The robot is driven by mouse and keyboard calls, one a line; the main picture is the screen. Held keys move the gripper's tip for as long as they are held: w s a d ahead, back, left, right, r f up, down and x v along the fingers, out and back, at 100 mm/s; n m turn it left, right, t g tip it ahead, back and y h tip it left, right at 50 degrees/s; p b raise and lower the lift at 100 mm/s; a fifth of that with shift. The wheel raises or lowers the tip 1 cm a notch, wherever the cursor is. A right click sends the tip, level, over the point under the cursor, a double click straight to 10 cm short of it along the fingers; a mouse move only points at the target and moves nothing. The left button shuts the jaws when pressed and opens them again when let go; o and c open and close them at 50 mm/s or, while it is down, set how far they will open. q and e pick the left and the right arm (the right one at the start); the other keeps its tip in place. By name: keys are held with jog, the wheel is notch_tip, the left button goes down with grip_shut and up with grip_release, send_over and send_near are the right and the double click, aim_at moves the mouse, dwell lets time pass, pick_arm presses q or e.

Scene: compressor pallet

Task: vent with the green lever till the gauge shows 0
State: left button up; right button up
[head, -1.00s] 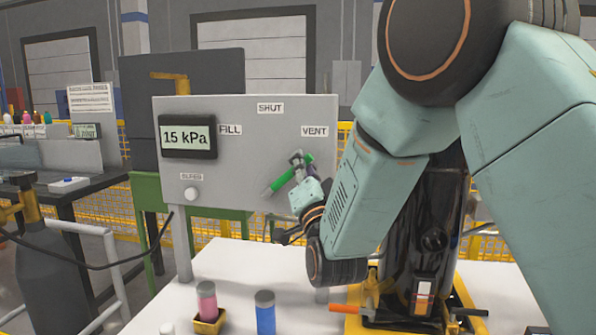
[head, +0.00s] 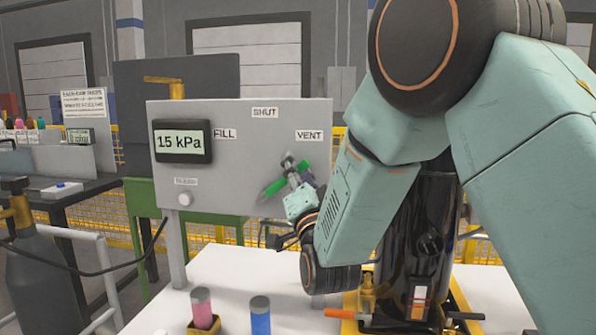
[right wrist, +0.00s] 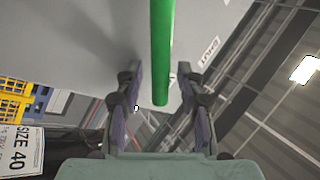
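The grey panel (head: 240,180) carries a gauge (head: 182,141) that reads 15 kPa. The labels FILL, SHUT and VENT (head: 309,135) are spread around the lever. The green lever (head: 273,188) slants from lower left to upper right; my right gripper (head: 290,165) covers part of it, including its pivot. In the right wrist view, the green lever (right wrist: 161,50) runs between the two fingers of my right gripper (right wrist: 162,100), with gaps on both sides. The fingers are apart. My left gripper is not in view.
A white button (head: 185,199) sits low on the panel. A dark cylinder (head: 395,240) stands behind my right arm. A grey gas bottle (head: 40,275) is at left.

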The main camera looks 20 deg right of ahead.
jog(key=shift+s, duration=0.1)
jog(key=v, duration=1.2)
dwell(0.4)
